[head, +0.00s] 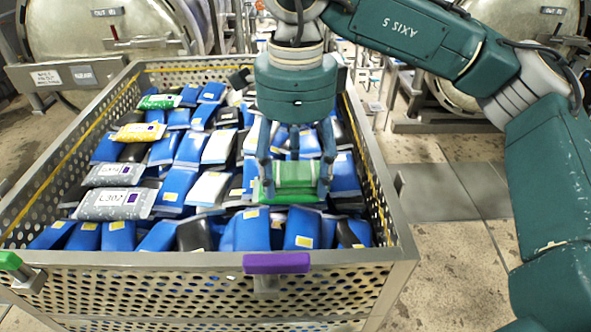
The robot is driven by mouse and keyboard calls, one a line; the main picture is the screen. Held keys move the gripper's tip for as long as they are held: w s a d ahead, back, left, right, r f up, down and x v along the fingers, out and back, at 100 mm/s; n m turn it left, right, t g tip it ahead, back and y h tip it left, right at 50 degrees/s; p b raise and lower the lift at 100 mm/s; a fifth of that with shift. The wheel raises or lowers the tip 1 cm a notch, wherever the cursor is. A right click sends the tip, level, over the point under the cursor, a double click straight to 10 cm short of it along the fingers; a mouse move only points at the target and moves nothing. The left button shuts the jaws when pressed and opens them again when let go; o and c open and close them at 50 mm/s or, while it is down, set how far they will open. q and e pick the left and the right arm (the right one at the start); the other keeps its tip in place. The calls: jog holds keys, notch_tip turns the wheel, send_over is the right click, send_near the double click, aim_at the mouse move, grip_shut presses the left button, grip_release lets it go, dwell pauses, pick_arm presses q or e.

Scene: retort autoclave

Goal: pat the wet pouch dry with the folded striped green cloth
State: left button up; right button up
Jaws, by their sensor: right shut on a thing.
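My right gripper (292,172) points down over the right half of the basket. It is shut on the folded striped green cloth (288,193), which has paler green bands. The speckles may be water, but I cannot tell for sure which pouch is wet. The cloth is apart from both. My left gripper is not in view.
A perforated metal basket (210,256) holds many blue, white and black pouches, a yellow one (138,132) and a green one (160,101). Its raised rim surrounds them. A purple handle (276,263) is at the front. Steel retorts (105,32) stand behind.

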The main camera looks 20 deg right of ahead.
jog(key=shift+r+p, duration=1.9)
jog(key=shift+r, duration=1.55)
